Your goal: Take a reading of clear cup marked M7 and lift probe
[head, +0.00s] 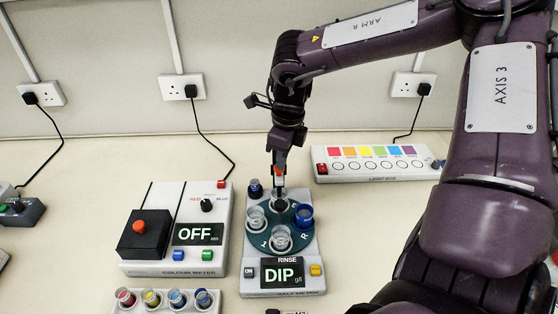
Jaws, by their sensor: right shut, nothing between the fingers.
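The salt meter (307,279) stands mid-bench; its display reads DIP, with RINSE above it. Its dark green round plate (283,222) holds a clear cup (256,218) at left, another clear cup (280,239) in front and a blue cup (303,217) at right. I cannot read an M7 mark on any cup. A dark blue-topped piece (255,187) stands at the meter's back left; I cannot tell if it is the probe. My right gripper (280,182) points down over the back of the plate, shut and empty, hiding part of what is there. My left gripper is out of view.
The colour meter (157,268), reading OFF, stands left of the salt meter. A rack of small coloured cups (151,305) is at the front. A light box (372,179) lies at back right. My right arm covers the right side.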

